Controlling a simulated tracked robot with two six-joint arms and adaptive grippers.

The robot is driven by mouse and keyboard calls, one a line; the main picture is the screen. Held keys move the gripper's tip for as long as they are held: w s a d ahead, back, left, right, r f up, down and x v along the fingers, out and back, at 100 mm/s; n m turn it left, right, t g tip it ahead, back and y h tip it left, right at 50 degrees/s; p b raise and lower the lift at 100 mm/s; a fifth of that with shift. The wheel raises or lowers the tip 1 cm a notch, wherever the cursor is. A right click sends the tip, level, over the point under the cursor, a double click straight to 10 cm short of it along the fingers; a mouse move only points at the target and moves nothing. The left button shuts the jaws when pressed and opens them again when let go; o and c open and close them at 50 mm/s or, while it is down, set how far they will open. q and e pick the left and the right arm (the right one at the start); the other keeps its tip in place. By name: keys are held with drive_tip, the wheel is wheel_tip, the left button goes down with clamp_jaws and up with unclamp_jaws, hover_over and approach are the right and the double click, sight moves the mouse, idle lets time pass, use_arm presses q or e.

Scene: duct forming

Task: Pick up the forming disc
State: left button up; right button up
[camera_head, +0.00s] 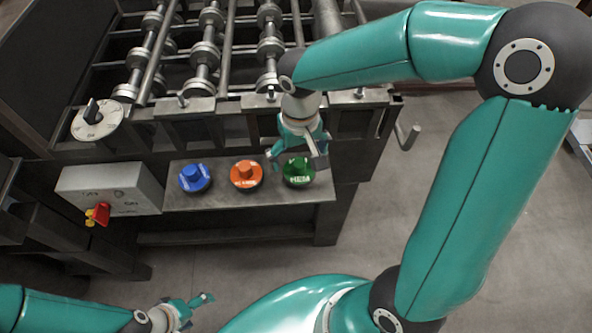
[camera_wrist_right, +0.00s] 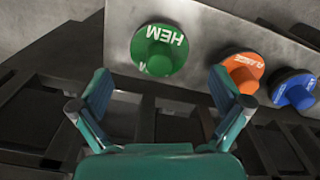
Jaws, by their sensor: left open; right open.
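Three forming discs with raised knobs sit in a row on a metal shelf (camera_head: 230,197): a blue disc (camera_head: 195,178), an orange disc (camera_head: 246,174) and a green disc (camera_head: 298,173) lettered HEM. My right gripper (camera_head: 300,150) is open and empty just above the green disc, partly covering it. In the right wrist view the green disc (camera_wrist_right: 159,50) lies beyond and between the open fingers of my right gripper (camera_wrist_right: 165,93), apart from them. The orange disc (camera_wrist_right: 243,72) and blue disc (camera_wrist_right: 294,90) show to its right. My left gripper (camera_head: 201,301) is open and empty, low at the left over the floor.
A machine with metal rollers (camera_head: 205,50) stands behind the shelf. A grey box (camera_head: 110,188) with a red-yellow switch (camera_head: 98,214) stands left of the discs, below a round dial (camera_head: 97,120). A crank handle (camera_head: 408,137) sticks out at right. The floor in front is clear.

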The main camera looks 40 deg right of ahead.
sight(298, 161)
drive_tip(key=f, duration=0.4)
drive_tip(key=shift+w+f, duration=0.15)
drive_tip(key=shift+w, duration=0.05)
drive_tip(key=shift+d, duration=0.1)
drive_tip(key=shift+c, duration=0.3)
drive_tip(key=c, duration=1.5)
drive_tip(key=shift+o, duration=0.2)
